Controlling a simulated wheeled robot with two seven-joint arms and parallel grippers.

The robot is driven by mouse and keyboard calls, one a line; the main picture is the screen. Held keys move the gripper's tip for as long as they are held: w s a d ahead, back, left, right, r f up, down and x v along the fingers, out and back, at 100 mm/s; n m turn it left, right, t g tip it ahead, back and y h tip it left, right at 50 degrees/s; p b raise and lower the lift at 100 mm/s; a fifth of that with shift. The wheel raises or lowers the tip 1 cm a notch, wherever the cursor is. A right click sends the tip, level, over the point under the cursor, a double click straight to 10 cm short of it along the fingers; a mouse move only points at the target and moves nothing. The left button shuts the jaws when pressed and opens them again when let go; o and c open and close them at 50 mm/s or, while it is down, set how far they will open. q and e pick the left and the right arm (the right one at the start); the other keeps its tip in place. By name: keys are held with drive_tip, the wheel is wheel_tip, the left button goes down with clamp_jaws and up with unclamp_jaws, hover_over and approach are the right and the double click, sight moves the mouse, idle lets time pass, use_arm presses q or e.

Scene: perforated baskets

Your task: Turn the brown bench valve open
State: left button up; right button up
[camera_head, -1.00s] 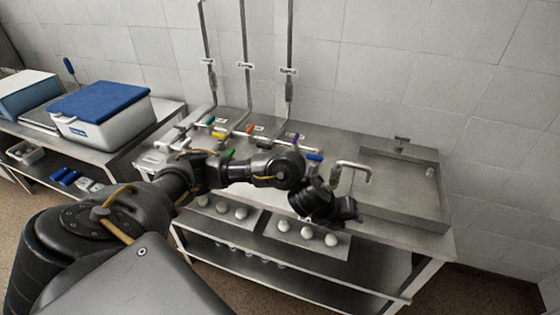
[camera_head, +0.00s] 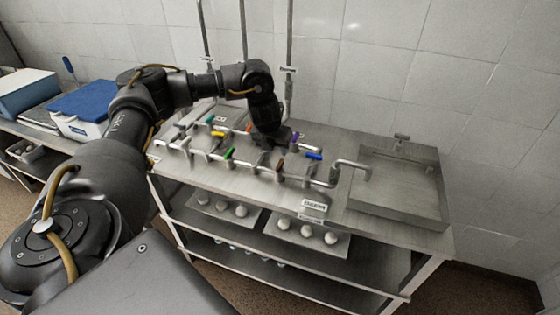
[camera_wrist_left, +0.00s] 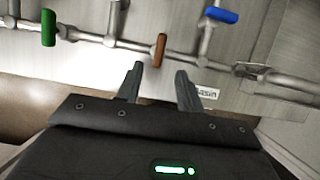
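The brown valve handle (camera_head: 280,165) sits on the pipe run on the steel bench, between the green handle (camera_head: 229,154) and the blue handle (camera_head: 313,156). In the left wrist view the brown handle (camera_wrist_left: 159,50) stands just beyond the fingertips, lined up with the gap between them. My left gripper (camera_wrist_left: 159,72) is open with nothing between its fingers. In the head view it hangs over the pipes, close to the brown handle, its fingers largely hidden. My right gripper is out of view.
Yellow (camera_head: 217,135), orange and purple (camera_head: 295,138) handles stand nearby on the pipes. A bent spout (camera_head: 350,164) leads to the sink (camera_head: 400,208) on the right. A label (camera_head: 314,206) is on the bench front. Vertical pipes rise along the wall.

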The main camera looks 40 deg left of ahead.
sight(280, 163)
use_arm(q)
drive_tip(key=p+x, duration=0.1)
drive_tip(key=x, duration=0.8)
drive_tip(key=shift+p, duration=0.3)
clamp_jaws()
